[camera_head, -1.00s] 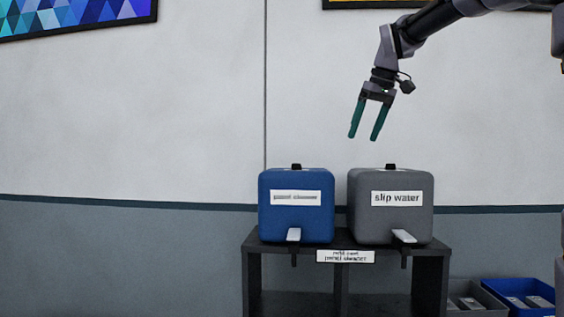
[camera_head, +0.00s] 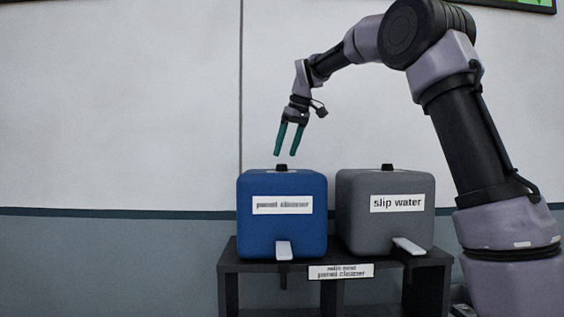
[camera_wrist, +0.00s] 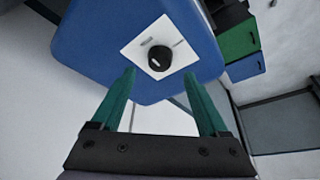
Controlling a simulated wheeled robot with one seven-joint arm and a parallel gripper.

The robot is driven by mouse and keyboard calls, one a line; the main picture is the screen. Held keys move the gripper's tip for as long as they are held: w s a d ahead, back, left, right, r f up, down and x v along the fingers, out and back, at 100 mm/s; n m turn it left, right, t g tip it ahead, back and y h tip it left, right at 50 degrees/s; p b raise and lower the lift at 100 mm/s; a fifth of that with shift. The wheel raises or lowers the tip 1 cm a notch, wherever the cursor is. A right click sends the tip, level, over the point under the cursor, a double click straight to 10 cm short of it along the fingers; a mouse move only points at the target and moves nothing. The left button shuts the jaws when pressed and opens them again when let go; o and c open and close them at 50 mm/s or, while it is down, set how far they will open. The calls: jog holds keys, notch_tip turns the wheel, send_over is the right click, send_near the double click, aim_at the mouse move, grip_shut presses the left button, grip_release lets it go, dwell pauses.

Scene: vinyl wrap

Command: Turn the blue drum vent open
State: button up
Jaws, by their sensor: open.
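The blue drum (camera_head: 282,232), labelled panel cleaner, stands on the left of a dark shelf in the head view. Its black vent cap (camera_head: 281,168) sits on top. In the wrist view the vent (camera_wrist: 159,58) is a dark round knob on a white square on the drum's blue top (camera_wrist: 95,40). My gripper (camera_head: 285,155) is open and empty, pointing down just above the vent and a little to its right in the head view. The two green fingers (camera_wrist: 160,72) are apart, with the vent appearing beyond and between their tips. A gap to the vent shows in the head view.
A grey drum (camera_head: 385,235), labelled slip water, stands close on the right with its own black cap (camera_head: 387,167). Both drums have light tap levers at the front. The shelf (camera_head: 235,262) carries a sign (camera_head: 341,271). A plain wall (camera_head: 120,100) stands behind.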

aim_at(282, 168)
jog(key=shift+x, duration=2.15)
jog(key=shift+d, duration=0.1)
grip_shut()
